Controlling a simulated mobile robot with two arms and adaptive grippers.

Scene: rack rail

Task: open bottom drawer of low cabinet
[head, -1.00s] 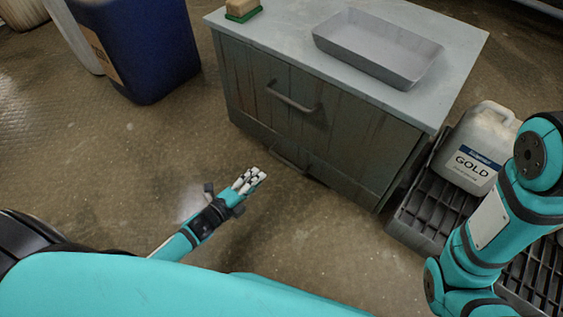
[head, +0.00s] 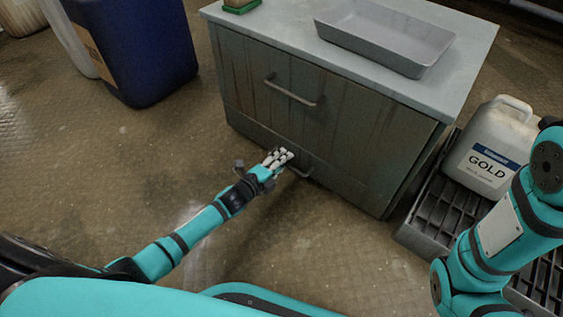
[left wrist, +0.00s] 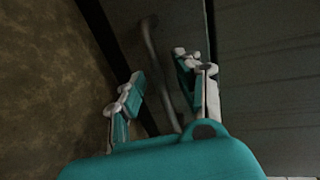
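The low cabinet (head: 330,120) is grey-green and worn, with a pale top. Its upper front has a bar handle (head: 290,92). The bottom drawer (head: 250,127) is the low strip under it and looks closed. My left gripper (head: 278,157) is at the bottom drawer's handle (head: 304,171), partly hiding it. In the left wrist view the bar handle (left wrist: 158,70) runs between the two fingers of my left gripper (left wrist: 160,92). The fingers are spread with gaps to the bar. My right gripper is out of view; only my right arm shows.
A grey tray (head: 385,40) lies on the cabinet top. A white jug labelled GOLD (head: 490,150) stands on a dark slatted pallet (head: 440,215) right of the cabinet. A blue container (head: 135,50) stands at the left. The floor before the cabinet is clear.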

